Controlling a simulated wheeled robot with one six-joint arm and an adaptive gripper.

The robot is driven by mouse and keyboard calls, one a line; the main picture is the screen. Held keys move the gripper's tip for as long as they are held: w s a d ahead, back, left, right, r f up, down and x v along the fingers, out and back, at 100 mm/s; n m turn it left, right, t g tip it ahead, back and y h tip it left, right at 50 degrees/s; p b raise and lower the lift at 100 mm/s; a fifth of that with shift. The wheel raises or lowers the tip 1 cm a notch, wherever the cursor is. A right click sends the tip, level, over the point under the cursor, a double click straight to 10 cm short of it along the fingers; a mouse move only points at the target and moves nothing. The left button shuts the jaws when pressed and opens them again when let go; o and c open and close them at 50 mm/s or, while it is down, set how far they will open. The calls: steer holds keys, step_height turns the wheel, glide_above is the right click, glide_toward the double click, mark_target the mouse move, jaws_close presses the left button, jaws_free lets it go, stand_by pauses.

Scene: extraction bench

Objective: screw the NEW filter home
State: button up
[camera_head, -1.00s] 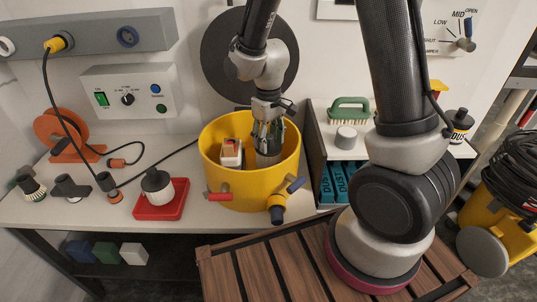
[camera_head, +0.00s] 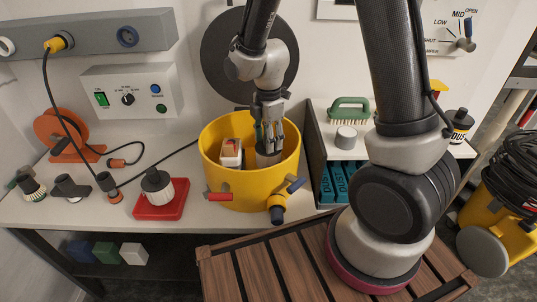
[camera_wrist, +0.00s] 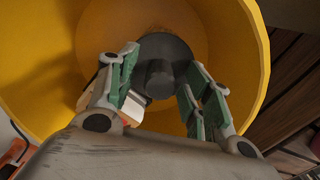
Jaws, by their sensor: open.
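A grey cylinder with a dark round top (camera_head: 268,157) stands inside the yellow drum (camera_head: 225,185); I take it to be a filter. In the wrist view its dark disc and central knob (camera_wrist: 160,72) show between the fingers. My gripper (camera_head: 268,137) points down into the drum, with its green-padded fingers (camera_wrist: 163,62) open either side of the knob. I cannot tell whether they touch it or how far the filter is screwed down. A white filter-like piece with a dark cap (camera_head: 157,187) stands on a red tray (camera_head: 160,210) on the bench.
A white box with an orange mark (camera_head: 231,153) sits inside the drum, left of the filter. The drum wall surrounds the gripper closely. Red (camera_head: 218,197) and blue (camera_head: 295,185) fittings stick out at its front. A shelf with blue packs stands to the right.

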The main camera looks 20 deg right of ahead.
jaws_close()
steer(key=m, duration=0.4)
steer(key=shift+m, duration=0.4)
steer(key=m, duration=0.5)
steer(key=shift+m, duration=0.3)
steer(key=m, duration=1)
jaws_free()
